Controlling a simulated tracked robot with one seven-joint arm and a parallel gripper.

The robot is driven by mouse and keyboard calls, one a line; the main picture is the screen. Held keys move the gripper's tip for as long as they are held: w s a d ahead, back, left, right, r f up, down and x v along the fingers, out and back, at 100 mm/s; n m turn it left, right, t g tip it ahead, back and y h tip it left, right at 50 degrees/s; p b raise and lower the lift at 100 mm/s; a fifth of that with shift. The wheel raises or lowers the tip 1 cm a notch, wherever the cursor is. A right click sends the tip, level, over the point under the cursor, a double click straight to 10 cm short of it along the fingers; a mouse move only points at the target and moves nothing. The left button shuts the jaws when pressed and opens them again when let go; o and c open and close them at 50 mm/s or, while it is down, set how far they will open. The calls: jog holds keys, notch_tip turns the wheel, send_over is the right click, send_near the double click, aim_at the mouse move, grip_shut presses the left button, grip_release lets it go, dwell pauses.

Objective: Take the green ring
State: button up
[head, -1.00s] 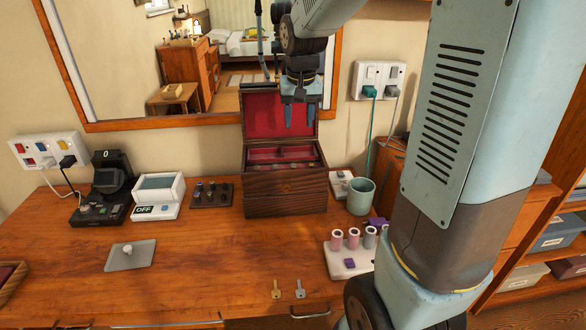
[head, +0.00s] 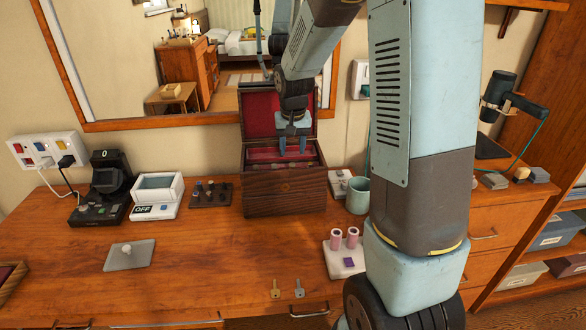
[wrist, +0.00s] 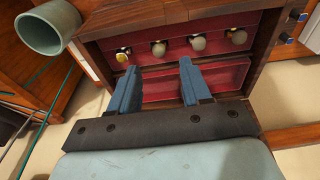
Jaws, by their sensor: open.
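An open dark wooden box (head: 285,192) with a red lining stands on the dresser, its lid raised at the back. In the wrist view the box holds a row of several rings in a red slotted strip (wrist: 180,50). One ring has a yellow top (wrist: 122,57); the others look greyish, and I cannot tell which is green. My gripper (head: 292,150) is open and empty, pointing down over the box interior. In the wrist view my gripper (wrist: 158,72) has its fingers spread just short of the ring row, touching no ring that I can see.
A green cup (head: 357,195) stands right of the box, near a white stand with pink cylinders (head: 336,239). A dark tray of small knobs (head: 209,192) is on its left. A mirror hangs behind.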

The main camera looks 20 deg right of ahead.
aim_at(292, 163)
jog(key=shift+w+d+f, duration=0.1)
jog(key=shift+w+f, duration=0.05)
jog(key=shift+f, duration=1.25)
jog(key=shift+w+f, duration=0.1)
jog(key=shift+f, duration=1.25)
grip_shut()
